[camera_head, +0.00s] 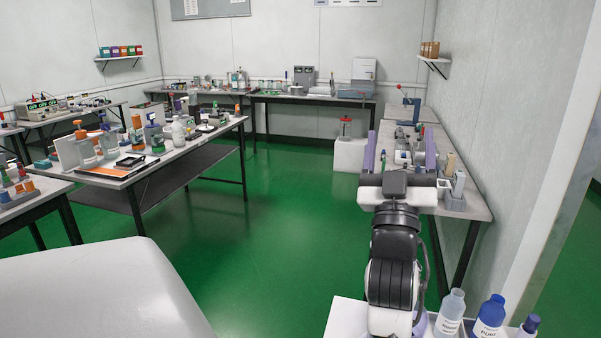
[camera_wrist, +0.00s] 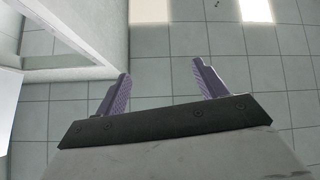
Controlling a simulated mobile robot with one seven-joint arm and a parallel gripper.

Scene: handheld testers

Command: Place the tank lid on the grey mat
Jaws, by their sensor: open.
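My gripper (camera_head: 401,142) is raised on my arm at right, its two purple fingers spread wide. The wrist view shows the open fingers (camera_wrist: 161,70) with nothing between them. I cannot tell whether that red top is the tank lid. I cannot pick out a grey mat with certainty in either view. My gripper and arm hide part of the right-hand bench.
A right-hand bench (camera_head: 470,200) runs along the wall. Crowded benches stand at left (camera_head: 190,150) and back (camera_head: 310,98). Bottles (camera_head: 450,310) stand on a white surface at the lower right. The green floor (camera_head: 270,230) between is clear. The wrist view shows ceiling tiles (camera_wrist: 255,85).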

